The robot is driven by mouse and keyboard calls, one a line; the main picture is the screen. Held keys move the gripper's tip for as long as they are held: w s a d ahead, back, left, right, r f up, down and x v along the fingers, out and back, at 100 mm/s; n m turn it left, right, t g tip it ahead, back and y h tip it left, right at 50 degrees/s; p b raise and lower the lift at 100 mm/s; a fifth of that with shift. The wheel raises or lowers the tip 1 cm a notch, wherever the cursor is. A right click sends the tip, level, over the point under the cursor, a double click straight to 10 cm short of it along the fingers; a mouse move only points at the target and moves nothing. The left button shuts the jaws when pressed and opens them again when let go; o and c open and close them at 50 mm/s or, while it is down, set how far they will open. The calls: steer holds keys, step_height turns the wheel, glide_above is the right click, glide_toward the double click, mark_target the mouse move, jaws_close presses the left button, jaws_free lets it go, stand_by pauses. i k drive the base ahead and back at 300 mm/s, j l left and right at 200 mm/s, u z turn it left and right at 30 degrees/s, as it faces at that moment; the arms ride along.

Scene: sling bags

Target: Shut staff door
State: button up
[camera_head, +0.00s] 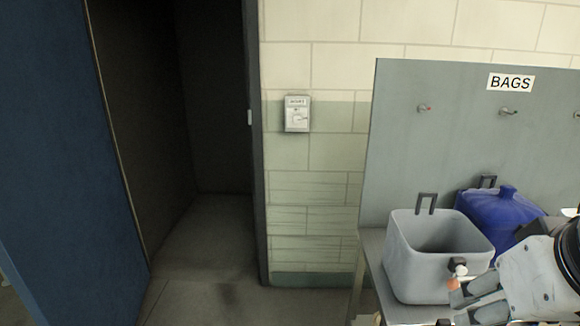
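A blue door (65,150) stands open at the left of the head view. Its edge runs down beside a dark doorway (215,110). No label on the door is visible, so I cannot tell from the picture that it is the staff door. My gripper (458,300) is at the lower right, in front of the grey bin and far from the door. Its two fingers are apart, and I see nothing between them. Part of the gripper is cut off by the picture's edge.
A small box (297,114) is on the tiled wall right of the doorway. A grey bin (405,262) and a blue container (500,212) stand on a bench under a panel with hooks and a BAGS sign (511,83). The floor (210,300) before the doorway is clear.

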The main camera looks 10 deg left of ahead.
mark_target(71, 251)
steer(key=j+u, duration=0.1)
steer(key=j, duration=0.6)
steer(key=j+u, duration=0.1)
steer(key=j, duration=0.6)
steer(key=i+j+u, duration=0.1)
steer(key=j, duration=0.6)
steer(key=i+j+u, duration=0.15)
steer(key=j, duration=0.55)
steer(key=i+j, duration=0.15)
steer(key=j, duration=0.2)
steer(key=i+j, duration=0.1)
steer(key=j, duration=0.25)
steer(key=i+j+u, duration=0.1)
steer(key=j, duration=0.25)
steer(key=i+j, duration=0.2)
steer(key=j, duration=0.15)
steer(key=i+j, duration=0.1)
steer(key=j, duration=0.25)
steer(key=j+u, duration=0.1)
steer(key=u, duration=0.25)
steer(key=j+u, duration=0.15)
steer(key=u, duration=0.2)
steer(key=k, duration=0.05)
